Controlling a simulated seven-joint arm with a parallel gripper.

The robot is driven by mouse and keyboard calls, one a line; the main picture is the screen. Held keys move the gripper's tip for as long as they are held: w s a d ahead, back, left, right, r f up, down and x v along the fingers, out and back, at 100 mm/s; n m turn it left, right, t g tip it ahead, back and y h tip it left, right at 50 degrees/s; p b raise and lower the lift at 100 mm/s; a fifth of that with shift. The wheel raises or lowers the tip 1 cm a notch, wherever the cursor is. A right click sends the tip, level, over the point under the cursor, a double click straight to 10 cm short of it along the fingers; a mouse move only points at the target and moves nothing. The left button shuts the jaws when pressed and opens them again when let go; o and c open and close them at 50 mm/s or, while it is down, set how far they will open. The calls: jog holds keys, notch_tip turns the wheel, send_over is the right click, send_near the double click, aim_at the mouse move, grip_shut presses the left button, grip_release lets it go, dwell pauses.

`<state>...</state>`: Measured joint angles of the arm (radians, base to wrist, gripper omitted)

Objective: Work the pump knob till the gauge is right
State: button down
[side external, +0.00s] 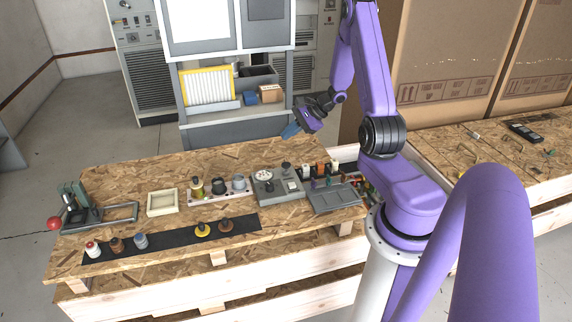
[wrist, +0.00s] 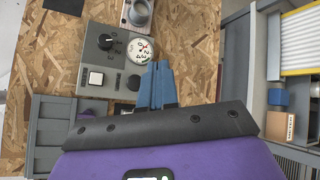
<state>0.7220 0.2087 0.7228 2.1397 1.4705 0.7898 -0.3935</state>
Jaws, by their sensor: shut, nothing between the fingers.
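A grey unit (side external: 268,199) sits on the workbench; the wrist view shows its panel (wrist: 112,62). I cannot tell for sure which knob is the pump's. My gripper (wrist: 156,75), blue-fingered, is shut and empty; in the side view (side external: 290,131) it hovers above and behind the unit.
A grey tray (side external: 335,200) lies right of the unit. A strip with several posts (side external: 220,196) is at its left, then a cream frame (side external: 162,202) and a red-ball lever (side external: 54,223). A rack shelf with a yellow-framed filter (side external: 208,86) stands behind the bench.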

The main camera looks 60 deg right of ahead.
send_near(283, 164)
jog(key=shift+w+a+f, duration=0.4)
jog(key=shift+w, duration=0.4)
jog(key=shift+w+a+f, duration=0.35)
jog(key=shift+w+f, duration=0.05)
jog(key=shift+w, duration=0.35)
jog(key=shift+w+a+f, duration=0.4)
jog(key=shift+w, duration=0.4)
jog(key=shift+f, duration=0.1)
jog(key=shift+f, duration=0.35)
jog(key=shift+f, duration=0.95)
dwell(1.6)
jog(key=shift+r, duration=1.4)
jog(key=shift+r, duration=0.1)
jog(key=shift+r, duration=2.4)
